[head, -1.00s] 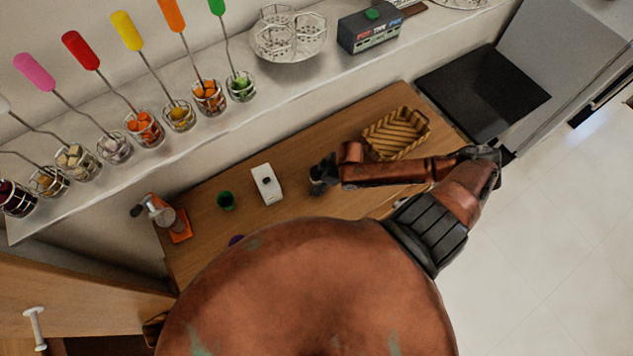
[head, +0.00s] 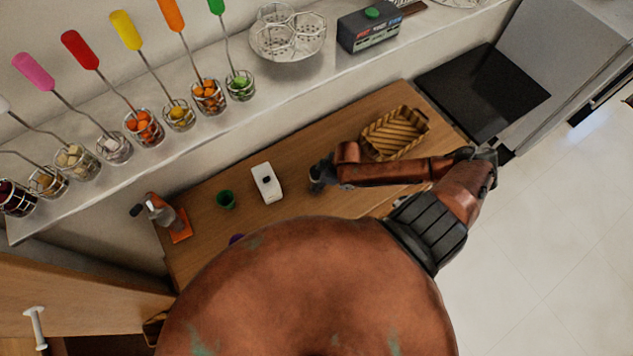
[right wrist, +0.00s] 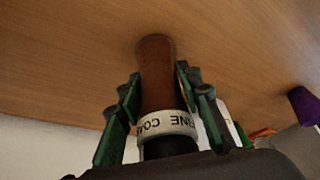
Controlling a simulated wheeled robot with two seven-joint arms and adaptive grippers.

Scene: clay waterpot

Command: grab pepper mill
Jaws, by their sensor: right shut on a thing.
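The pepper mill (right wrist: 156,75) shows in the right wrist view as a brown wooden body with a white ring lettered "FINE" and part of another word, and a dark end close to the camera. My right gripper (right wrist: 160,92) has one green-and-black finger on each side of it and is shut on it. In the head view my right gripper (head: 320,173) is over the wooden table, left of the basket. I cannot make out the mill there. My left gripper is not in view.
On the wooden table (head: 300,155) stand a white box-shaped item (head: 267,183), a green cup (head: 226,200), a woven basket (head: 396,133) and a grey item on an orange base (head: 179,226).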

